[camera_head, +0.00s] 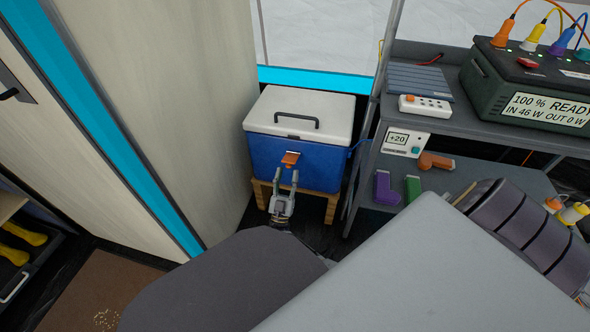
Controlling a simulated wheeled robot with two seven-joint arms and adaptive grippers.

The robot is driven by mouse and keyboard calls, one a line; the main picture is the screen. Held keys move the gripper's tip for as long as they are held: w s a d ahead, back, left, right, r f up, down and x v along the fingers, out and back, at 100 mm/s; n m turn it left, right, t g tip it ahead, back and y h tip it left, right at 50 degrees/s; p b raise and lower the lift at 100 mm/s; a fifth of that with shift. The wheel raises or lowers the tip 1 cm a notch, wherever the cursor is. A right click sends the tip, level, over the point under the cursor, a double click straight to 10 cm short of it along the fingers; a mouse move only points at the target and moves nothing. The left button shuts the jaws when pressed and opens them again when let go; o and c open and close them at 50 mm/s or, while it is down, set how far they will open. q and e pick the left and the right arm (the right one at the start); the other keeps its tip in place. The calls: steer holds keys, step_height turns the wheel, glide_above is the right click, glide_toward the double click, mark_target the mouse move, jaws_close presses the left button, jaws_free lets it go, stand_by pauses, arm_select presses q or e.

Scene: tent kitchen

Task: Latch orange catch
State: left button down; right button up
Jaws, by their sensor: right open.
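The orange catch (290,158) is on the front of a blue cooler (318,163), just below its white lid (301,104). The lid lies closed on the cooler, with a dark handle on top. My right gripper (284,177) is open just below the catch, its two fingers pointing up toward it and spread apart. Nothing shows between the fingers. Whether a fingertip touches the catch cannot be told. The catch seems to stick out from the front; whether it is hooked is too small to tell. My left gripper is not in view.
The cooler stands on a low wooden stand (332,209), between a pale panel (165,80) and a grey shelf unit (470,125). The shelf bears a power station (525,85), a power strip (425,106) and several connectors. A blue cable runs beside the cooler's right side.

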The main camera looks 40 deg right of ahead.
steer(key=shift+w+d+r, duration=0.3)
steer(key=shift+d+r, duration=0.05)
steer(key=shift+r, duration=0.15)
jaws_close()
